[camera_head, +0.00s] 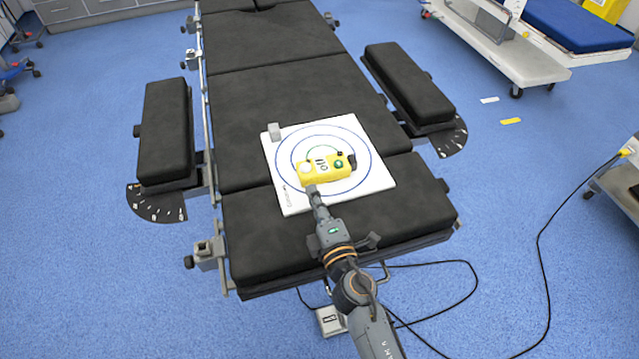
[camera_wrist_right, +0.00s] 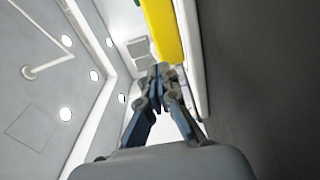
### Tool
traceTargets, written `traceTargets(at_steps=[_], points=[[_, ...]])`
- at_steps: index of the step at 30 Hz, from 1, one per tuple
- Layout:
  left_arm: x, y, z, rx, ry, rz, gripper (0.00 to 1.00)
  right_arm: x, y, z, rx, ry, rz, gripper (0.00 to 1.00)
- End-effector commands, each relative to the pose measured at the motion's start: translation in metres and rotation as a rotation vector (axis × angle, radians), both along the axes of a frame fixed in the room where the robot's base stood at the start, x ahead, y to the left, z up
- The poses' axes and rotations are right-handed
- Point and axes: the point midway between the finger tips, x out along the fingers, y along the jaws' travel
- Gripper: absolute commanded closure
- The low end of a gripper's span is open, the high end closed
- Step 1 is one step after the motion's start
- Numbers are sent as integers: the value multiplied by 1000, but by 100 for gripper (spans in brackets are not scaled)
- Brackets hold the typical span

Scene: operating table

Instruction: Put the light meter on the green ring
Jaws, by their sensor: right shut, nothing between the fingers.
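The yellow light meter (camera_head: 327,172) lies over the middle of the white board with printed rings (camera_head: 374,183). It covers much of the small green ring (camera_head: 322,147), whose far arc shows just behind it; I cannot tell how well it is centred. My right gripper (camera_head: 311,187) is at the meter's near left side, low over the board, shut and empty. In the right wrist view its closed fingers (camera_wrist_right: 157,76) are beside the yellow meter (camera_wrist_right: 163,30); I cannot tell whether they touch it. My left gripper is not in view.
The board lies on the black padded operating table (camera_head: 290,97). A small grey block (camera_head: 274,131) sits at the board's far left corner. Padded arm rests stand left (camera_head: 166,130) and right (camera_head: 408,83). A black cable (camera_head: 545,290) runs over the blue floor.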

Motion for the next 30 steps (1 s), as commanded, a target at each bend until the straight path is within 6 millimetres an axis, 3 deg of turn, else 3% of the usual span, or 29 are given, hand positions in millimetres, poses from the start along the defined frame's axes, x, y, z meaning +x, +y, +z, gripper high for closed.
traceTargets(at_steps=[6,20,30], points=[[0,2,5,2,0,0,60,20,-10,0,-1,1,0,100],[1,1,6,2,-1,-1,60,25,-12,0,-1,0,1,100],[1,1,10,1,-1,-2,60,81,-37,0,-3,-1,2,100]])
